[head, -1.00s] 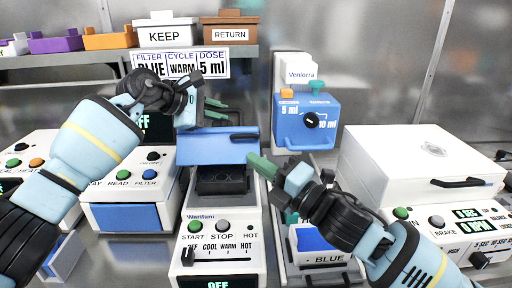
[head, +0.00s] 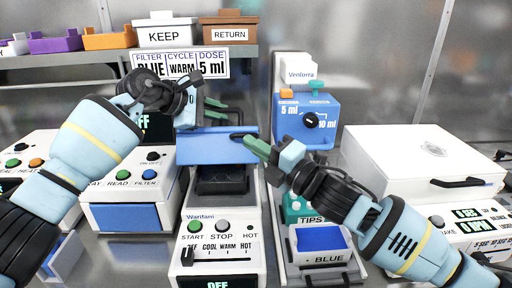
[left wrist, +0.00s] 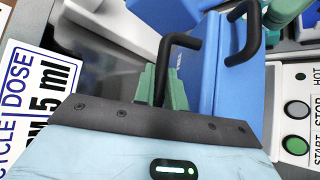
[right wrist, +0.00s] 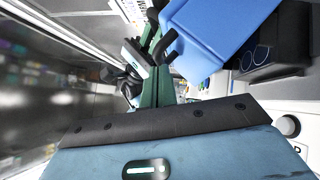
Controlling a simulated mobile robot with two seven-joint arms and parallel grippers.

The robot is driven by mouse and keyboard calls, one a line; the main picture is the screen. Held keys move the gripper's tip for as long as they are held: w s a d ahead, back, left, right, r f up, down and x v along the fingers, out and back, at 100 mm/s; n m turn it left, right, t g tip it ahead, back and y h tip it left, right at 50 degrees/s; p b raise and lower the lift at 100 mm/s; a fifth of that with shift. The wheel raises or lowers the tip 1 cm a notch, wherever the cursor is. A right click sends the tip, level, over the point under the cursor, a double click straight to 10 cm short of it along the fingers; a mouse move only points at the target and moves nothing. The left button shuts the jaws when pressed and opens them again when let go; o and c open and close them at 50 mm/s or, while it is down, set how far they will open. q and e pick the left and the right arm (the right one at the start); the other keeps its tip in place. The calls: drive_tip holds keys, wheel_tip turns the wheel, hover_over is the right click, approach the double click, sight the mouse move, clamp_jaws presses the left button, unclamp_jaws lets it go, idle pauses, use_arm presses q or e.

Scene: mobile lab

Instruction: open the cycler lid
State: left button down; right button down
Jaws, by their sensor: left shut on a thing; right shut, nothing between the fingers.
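The cycler (head: 222,212) is the white machine marked Warifam, at the middle of the head view. Its blue lid (head: 210,150) stands raised and tilted over the dark well block (head: 222,180). The lid shows in the left wrist view (left wrist: 235,75) and right wrist view (right wrist: 215,35). My left gripper (head: 218,109) is behind the lid's upper edge, its green fingers (left wrist: 160,88) shut on a black lid handle (left wrist: 178,42). My right gripper (head: 250,141) is shut and empty at the lid's right end, close to a black handle (right wrist: 167,45); contact is unclear.
A blue dosing machine (head: 305,120) stands behind to the right. A white box-shaped machine (head: 420,165) stands at the right, and a blue-fronted reader (head: 128,215) at the left. A tips box (head: 308,208) and a BLUE tray (head: 322,258) lie right of the cycler.

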use_arm(q)
drive_tip(key=shift+s+d+f, duration=0.1)
drive_tip(key=shift+d+f, duration=0.05)
drive_tip(key=shift+d, duration=0.2)
use_arm(e)
drive_tip(key=shift+w+d+r+m+h, duration=0.3)
drive_tip(key=shift+w+d+r+m, duration=0.1)
drive_tip(key=shift+w+r, duration=0.2)
use_arm(q)
drive_tip(key=c, duration=1.5)
unclamp_jaws()
drive_tip(key=shift+a, duration=0.2)
drive_tip(key=shift+o, duration=0.2)
use_arm(e)
drive_tip(key=shift+a, duration=0.25)
use_arm(q)
drive_tip(key=shift+a, duration=0.15)
use_arm(e)
drive_tip(key=shift+f, duration=0.1)
